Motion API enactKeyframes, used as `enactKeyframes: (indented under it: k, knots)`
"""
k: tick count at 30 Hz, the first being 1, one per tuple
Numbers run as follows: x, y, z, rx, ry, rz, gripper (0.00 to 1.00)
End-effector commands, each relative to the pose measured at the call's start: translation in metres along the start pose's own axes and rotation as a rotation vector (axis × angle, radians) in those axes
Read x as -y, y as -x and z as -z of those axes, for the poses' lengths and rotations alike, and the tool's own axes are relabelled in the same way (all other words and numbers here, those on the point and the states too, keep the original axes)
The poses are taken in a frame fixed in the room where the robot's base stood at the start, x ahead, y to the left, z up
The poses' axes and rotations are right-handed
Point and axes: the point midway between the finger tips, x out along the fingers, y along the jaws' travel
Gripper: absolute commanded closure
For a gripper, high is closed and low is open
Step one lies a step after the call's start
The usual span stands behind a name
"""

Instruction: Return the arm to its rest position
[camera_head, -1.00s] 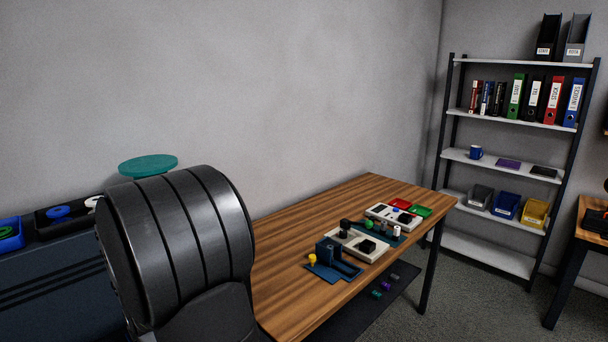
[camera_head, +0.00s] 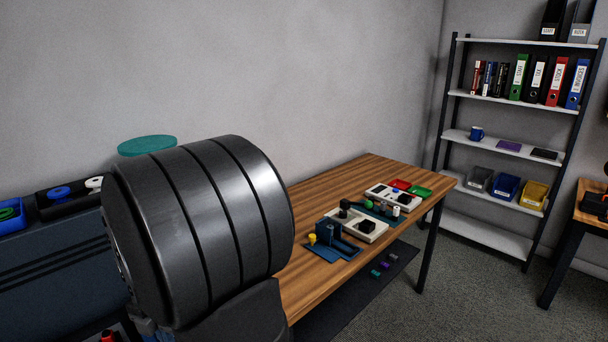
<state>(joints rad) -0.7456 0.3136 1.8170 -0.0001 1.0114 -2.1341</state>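A large dark grey ribbed arm link of mine (camera_head: 205,235) fills the lower left of the head view. My gripper is not in view, so what it holds, if anything, cannot be seen. The link stands in front of the near left end of the wooden table (camera_head: 305,290) and hides that part.
A dark cabinet (camera_head: 60,265) with blue and black trays stands at the left. A teal disc (camera_head: 147,145) shows behind my link. A shelf rack (camera_head: 510,150) with binders and bins stands at the back right. Small items lie on a dark mat (camera_head: 360,290) below the table.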

Motion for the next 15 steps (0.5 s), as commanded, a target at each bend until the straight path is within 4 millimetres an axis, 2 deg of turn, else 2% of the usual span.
enactKeyframes:
  k: [11, 15]
  knots:
    - [0.0001, 0.0028, 0.0001, 0.0, 0.0, 0.0, 1.0]
    - [0.0001, -0.0053, 0.0, -0.001, 0.0, 0.001, 1.0]
